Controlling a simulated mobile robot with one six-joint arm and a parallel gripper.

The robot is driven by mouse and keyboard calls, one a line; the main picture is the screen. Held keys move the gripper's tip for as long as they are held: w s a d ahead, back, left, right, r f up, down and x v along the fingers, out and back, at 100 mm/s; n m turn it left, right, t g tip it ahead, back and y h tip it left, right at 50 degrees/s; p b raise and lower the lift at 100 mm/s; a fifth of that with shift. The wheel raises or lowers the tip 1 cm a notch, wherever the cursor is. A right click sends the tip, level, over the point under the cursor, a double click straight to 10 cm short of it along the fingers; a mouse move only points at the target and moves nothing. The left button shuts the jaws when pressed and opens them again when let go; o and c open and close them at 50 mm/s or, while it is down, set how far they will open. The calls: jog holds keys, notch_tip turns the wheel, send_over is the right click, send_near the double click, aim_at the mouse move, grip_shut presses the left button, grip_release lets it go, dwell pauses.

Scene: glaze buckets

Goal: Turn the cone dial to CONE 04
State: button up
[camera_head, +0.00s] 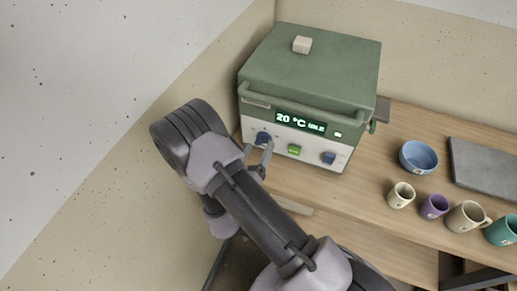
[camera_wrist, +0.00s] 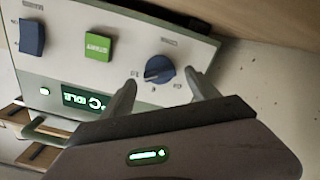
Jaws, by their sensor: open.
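The green and white kiln (camera_head: 310,75) stands on the wooden bench. Its blue round cone dial (camera_head: 263,138) is at the left of the front panel; the dial also shows in the wrist view (camera_wrist: 160,69), with a pale pointer mark towards its left side there. The marks around the dial are too small to read. My gripper (camera_head: 258,157) is open in front of the dial. In the wrist view, the fingertips (camera_wrist: 161,76) stand on either side of the dial, with the dial between them. I cannot tell whether either finger touches it.
The panel also has a green START button (camera_head: 294,149) and a blue switch (camera_head: 329,158). The display (camera_head: 300,122) reads 20 °C IDLE. A handle bar crosses above it. A blue bowl (camera_head: 418,157), several cups and a grey slab (camera_head: 483,172) are on the bench to the right.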

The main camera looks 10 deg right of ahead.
jog(key=shift+w+d, duration=0.35)
jog(key=shift+w, duration=0.15)
jog(key=c, duration=1.4)
jog(key=shift+o, duration=0.2)
jog(key=shift+n, duration=0.3)
jog(key=n, duration=0.5)
jog(key=shift+a, duration=0.1)
jog(key=n, duration=0.6)
jog(key=shift+f+n+p, duration=0.15)
jog(key=shift+n+p, duration=0.15)
jog(key=shift+n, duration=0.1)
jog(key=n+p, duration=0.1)
jog(key=n, duration=0.4)
jog(key=shift+f, duration=0.1)
jog(key=n+p, duration=0.1)
jog(key=n, duration=0.5)
jog(key=shift+f+p, duration=0.1)
jog(key=shift+p, duration=0.25)
jog(key=shift+n, duration=0.4)
